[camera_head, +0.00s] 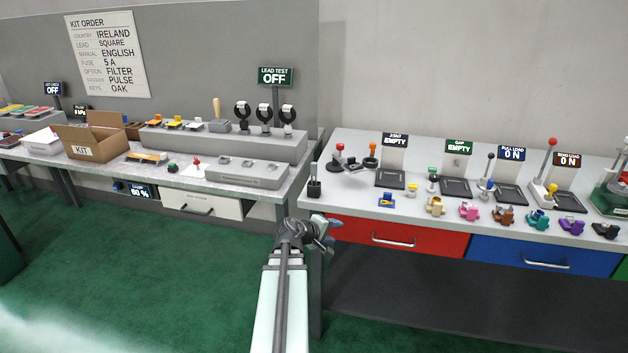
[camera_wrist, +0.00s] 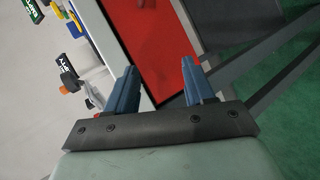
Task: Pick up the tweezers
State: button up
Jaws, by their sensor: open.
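I cannot make out the tweezers for certain in either view. My gripper (camera_head: 331,236) is in front of that bench's left front corner, below and apart from the cup. In the wrist view my gripper (camera_wrist: 160,72) has its two blue fingers spread, with nothing between them but the red drawer front and bench edge behind.
The right bench (camera_head: 345,200) carries test stations, levers and a row of coloured small parts. Its red drawer (camera_head: 400,238) and blue drawer (camera_head: 545,257) are shut. The left bench (camera_head: 262,198) holds a cardboard kit box (camera_head: 92,137) and grey racks. A gap separates the benches.

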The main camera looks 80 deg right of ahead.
jog(key=w+d+r+n+h, duration=0.3)
jog(key=d+r+n+h, duration=0.15)
jog(key=r+n, duration=0.45)
jog(key=n+t+h, duration=0.3)
jog(key=n+t, duration=0.3)
jog(key=n, duration=1)
send_near(313, 177)
jog(key=d, duration=0.3)
jog(key=shift+s+d, duration=0.1)
jog(key=shift+d, duration=3.8)
grip_shut()
